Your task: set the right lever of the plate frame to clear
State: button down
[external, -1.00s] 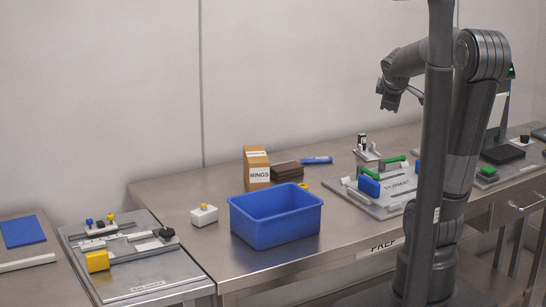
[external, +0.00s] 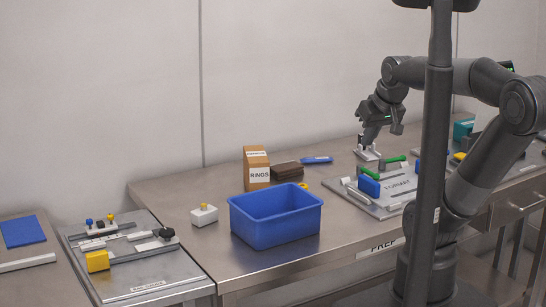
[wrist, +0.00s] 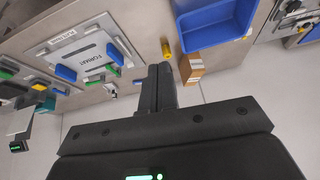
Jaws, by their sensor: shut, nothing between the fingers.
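The plate frame (external: 358,199) is a grey plate marked FORMAT on the bench, with blue blocks and green-handled levers. One green lever (external: 394,159) lies at its back edge and another green lever (external: 368,174) at its left; which one is the right lever is not clear from here. My arm partly hides the frame's right side. In the wrist view the frame (wrist: 88,52) is at upper left, with a green lever (wrist: 114,54) on its near side. My gripper (external: 367,145) is shut and empty, pointing down above the back of the bench, apart from the levers.
A small white stand (external: 367,154) is just below my gripper. More fixtures stand at the right.

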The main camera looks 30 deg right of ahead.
jog(key=w+d+m+y, duration=0.1)
jog(key=w+d+m, duration=0.3)
jog(key=w, duration=0.5)
jog(key=m+t+h, duration=0.2)
jog(key=m+t, duration=0.1)
jog(key=m, duration=1.2)
send_near(390, 156)
jog(key=a+f, duration=0.1)
jog(key=f, duration=0.2)
jog(key=a+f, duration=0.1)
jog(key=f, duration=0.1)
jog(key=shift+w+a, duration=0.3)
jog(key=shift+a, duration=0.1)
jog(key=w, duration=0.2)
jog(key=shift+w+d+f, duration=0.15)
jog(key=shift+w+f, duration=0.05)
jog(key=shift+w, duration=0.05)
jog(key=shift+w+d+f, duration=0.1)
jog(key=shift+w+f, duration=0.05)
jog(key=shift+w, duration=0.5)
jog(key=shift+w+d+n, duration=0.25)
jog(key=shift+w+n, duration=0.35)
jog(key=shift+w, duration=0.15)
